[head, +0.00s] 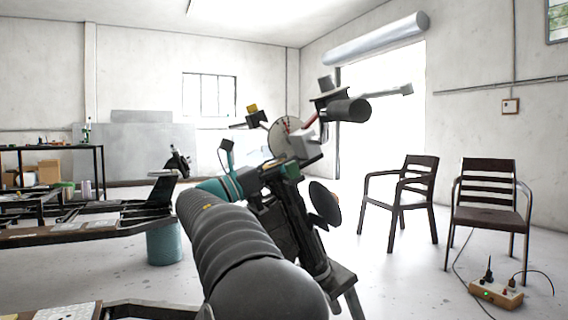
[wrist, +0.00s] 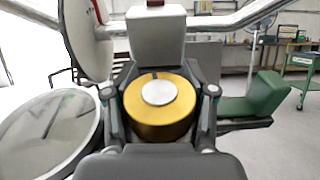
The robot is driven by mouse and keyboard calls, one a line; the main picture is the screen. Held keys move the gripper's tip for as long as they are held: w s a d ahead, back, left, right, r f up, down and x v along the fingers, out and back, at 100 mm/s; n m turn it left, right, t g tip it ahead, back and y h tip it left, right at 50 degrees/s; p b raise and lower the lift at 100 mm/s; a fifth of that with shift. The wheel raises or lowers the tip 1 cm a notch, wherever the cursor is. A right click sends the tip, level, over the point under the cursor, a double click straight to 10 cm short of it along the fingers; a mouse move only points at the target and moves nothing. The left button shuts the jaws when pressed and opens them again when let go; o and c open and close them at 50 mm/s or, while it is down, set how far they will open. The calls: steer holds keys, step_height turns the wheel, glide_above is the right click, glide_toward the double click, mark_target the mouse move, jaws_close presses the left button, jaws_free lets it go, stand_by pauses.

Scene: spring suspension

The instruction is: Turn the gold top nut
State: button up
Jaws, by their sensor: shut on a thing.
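The gold top nut (wrist: 160,118) is a wide gold cylinder with a round silver cap (wrist: 159,92) in its middle. It sits at the centre of the wrist view. My gripper (wrist: 160,95) has one dark finger on each side of the nut and is shut on it. In the head view my arm reaches up from the bottom to a dark, cluttered assembly (head: 300,205). I cannot make out the gold nut there.
A pale grey block (wrist: 156,36) stands right behind the nut. A round disc (wrist: 88,38) and a round glassy mirror-like part (wrist: 45,135) crowd the left. A green block (wrist: 258,98) is at the right. Two dark chairs (head: 488,200) (head: 402,190) stand beyond on open floor.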

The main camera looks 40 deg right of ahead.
steer(key=shift+m+g+y+p, duration=0.5)
steer(key=shift+m+g+p, duration=0.3)
steer(key=shift+g+p, duration=0.35)
steer(key=shift+a+r+m+g+y+p, duration=0.1)
steer(key=shift+m+g+y+p, duration=0.2)
steer(key=shift+m+g+p, duration=0.45)
steer(key=shift+s+a+f+m+g+y+p, duration=0.1)
steer(key=shift+f+m+g+y+p, duration=0.1)
steer(key=shift+m+g+y, duration=0.25)
steer(key=shift+s+f+m+g+y+p, duration=0.1)
steer(key=shift+m+g+y+p, duration=0.05)
steer(key=shift+m+g+y, duration=0.35)
steer(key=g+b, duration=0.1)
steer(key=m+g+y+b, duration=0.1)
steer(key=shift+s+f+m+y+b, duration=0.1)
steer(key=shift+f+m+y+b, duration=0.1)
steer(key=shift+m+y+b, duration=0.1)
steer(key=shift+g+b, duration=0.45)
steer(key=shift+b, duration=0.05)
steer(key=shift+s+r+m+g+y+b, duration=0.1)
steer(key=shift+m+g+y+b, duration=0.2)
steer(key=shift+m+y+b, duration=0.65)
steer(key=shift+a+r+g+b, duration=0.1)
steer(key=shift+r+g+b, duration=0.2)
steer(key=shift+b, duration=0.8)
